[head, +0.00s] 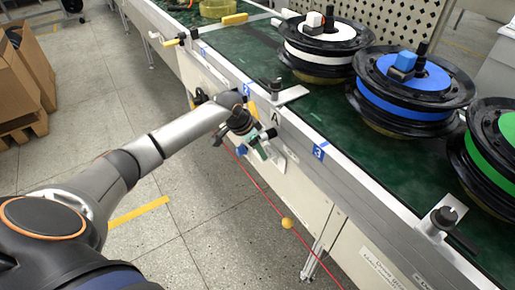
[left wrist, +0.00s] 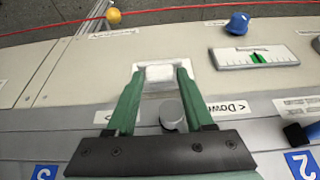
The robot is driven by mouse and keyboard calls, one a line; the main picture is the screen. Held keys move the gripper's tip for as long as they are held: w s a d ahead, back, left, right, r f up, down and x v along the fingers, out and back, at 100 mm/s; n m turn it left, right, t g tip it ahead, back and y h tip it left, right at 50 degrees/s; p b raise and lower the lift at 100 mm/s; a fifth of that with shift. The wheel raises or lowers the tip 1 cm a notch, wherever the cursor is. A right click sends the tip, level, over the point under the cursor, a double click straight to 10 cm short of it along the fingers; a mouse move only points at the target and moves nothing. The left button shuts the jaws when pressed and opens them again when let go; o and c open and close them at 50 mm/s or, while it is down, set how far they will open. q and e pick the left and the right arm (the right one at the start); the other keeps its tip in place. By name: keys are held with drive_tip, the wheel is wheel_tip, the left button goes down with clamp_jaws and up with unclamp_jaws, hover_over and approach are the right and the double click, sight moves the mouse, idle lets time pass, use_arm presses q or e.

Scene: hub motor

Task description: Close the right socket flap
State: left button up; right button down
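My left gripper (head: 259,150) reaches the front side panel of the conveyor, below its edge, in the head view. In the left wrist view its two green fingers (left wrist: 159,72) are apart, one on each side of a small white square flap (left wrist: 159,75) in a light frame on the panel. I cannot tell whether the fingertips touch it, or how far the flap stands open. A grey round knob (left wrist: 172,113) shows between the fingers, nearer the gripper body. In the head view the arm and gripper hide most of this spot. My right gripper is not in view.
A blue knob (left wrist: 238,23) and a gauge plate (left wrist: 254,57) sit beside the flap. A red cord with a yellow ball (head: 287,223) runs in front of the panel. Wheel hubs with white (head: 320,60), blue (head: 405,106) and green bands stand on the conveyor (head: 235,47).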

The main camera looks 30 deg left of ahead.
use_arm(q)
clamp_jaws()
drive_tip(key=shift+s, duration=0.1)
